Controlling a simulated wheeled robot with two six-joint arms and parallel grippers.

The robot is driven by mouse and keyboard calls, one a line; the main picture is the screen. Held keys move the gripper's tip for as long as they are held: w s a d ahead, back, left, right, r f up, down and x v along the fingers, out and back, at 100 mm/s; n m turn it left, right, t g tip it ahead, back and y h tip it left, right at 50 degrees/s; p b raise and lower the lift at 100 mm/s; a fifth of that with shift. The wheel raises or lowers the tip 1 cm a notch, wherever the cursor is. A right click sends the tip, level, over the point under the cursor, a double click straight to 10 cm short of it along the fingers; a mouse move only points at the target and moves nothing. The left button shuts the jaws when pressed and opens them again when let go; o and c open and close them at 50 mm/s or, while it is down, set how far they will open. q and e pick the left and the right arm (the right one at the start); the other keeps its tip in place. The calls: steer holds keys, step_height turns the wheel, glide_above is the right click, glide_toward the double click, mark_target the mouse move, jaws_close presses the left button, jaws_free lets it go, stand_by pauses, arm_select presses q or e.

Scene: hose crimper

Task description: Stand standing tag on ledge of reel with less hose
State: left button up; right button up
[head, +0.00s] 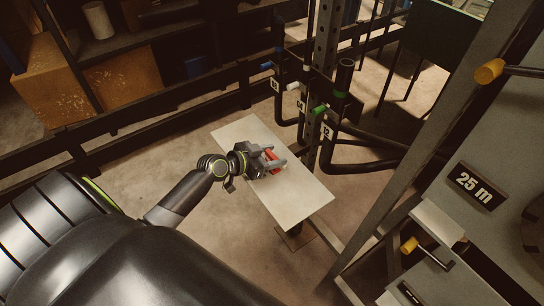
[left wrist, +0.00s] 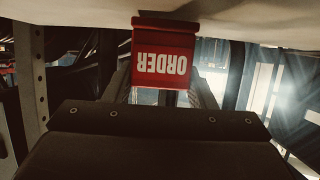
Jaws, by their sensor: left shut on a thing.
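The red standing tag (head: 273,155) is between the fingers of my left gripper (head: 277,163), which is shut on it over the pale board. In the left wrist view the tag (left wrist: 165,62) shows the white word ORDER upside down, with its wider foot up against or close to the pale surface; I cannot tell if they touch. At the right of the head view is a grey reel stand with a "25 m" plate (head: 477,186) and a small pale ledge (head: 437,222) below it. Another reel's reading is not visible. My right gripper is not in view.
The pale board (head: 300,205) stands on a post, mostly bare. Behind it is a dark upright rack (head: 326,60) with black hoses and numbered tags. Cranks with yellow knobs (head: 489,71) jut out at the right. Cardboard boxes (head: 120,85) sit on shelving at the upper left.

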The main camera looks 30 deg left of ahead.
arm_select(q)
steer(key=shift+f, duration=0.1)
steer(key=shift+f, duration=0.2)
steer(key=o, duration=0.9)
steer(key=shift+o, duration=0.2)
steer(key=shift+r, duration=0.15)
steer(key=shift+r, duration=0.2)
steer(key=v, duration=1.2)
steer(key=shift+f+b, duration=0.15)
steer(key=shift+b, duration=0.3)
steer(key=shift+a+f, duration=0.1)
